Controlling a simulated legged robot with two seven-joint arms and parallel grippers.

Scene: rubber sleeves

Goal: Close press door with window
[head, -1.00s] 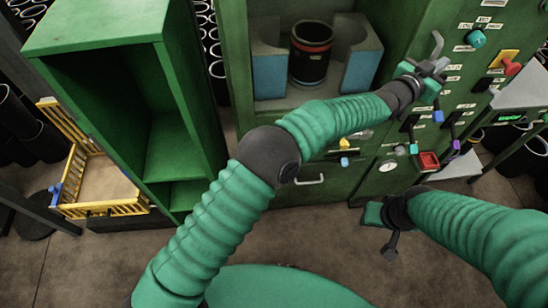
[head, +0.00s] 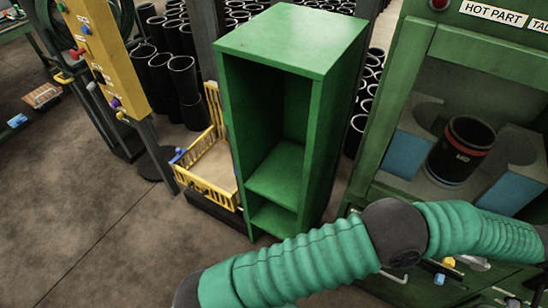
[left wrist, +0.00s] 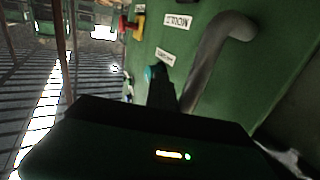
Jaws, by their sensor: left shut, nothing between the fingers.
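The green press (head: 395,110) stands at the right of the head view. Its front opening is framed in green, and a black sleeve marked MID (head: 461,150) with a red band shows inside between grey-blue blocks. I cannot tell whether a window pane covers the opening. My left arm crosses the lower front of the press and leaves the head view at the right, so its gripper is hidden there. In the left wrist view my left gripper (left wrist: 172,90) is shut and empty, beside a bent grey handle (left wrist: 212,50) on a green panel. My right gripper is out of view.
A green open shelf cabinet (head: 290,50) stands left of the press. A yellow-railed crate (head: 205,150) and a yellow control post (head: 108,60) are further left. Several black sleeves (head: 185,78) stand behind. The floor at the left front is clear.

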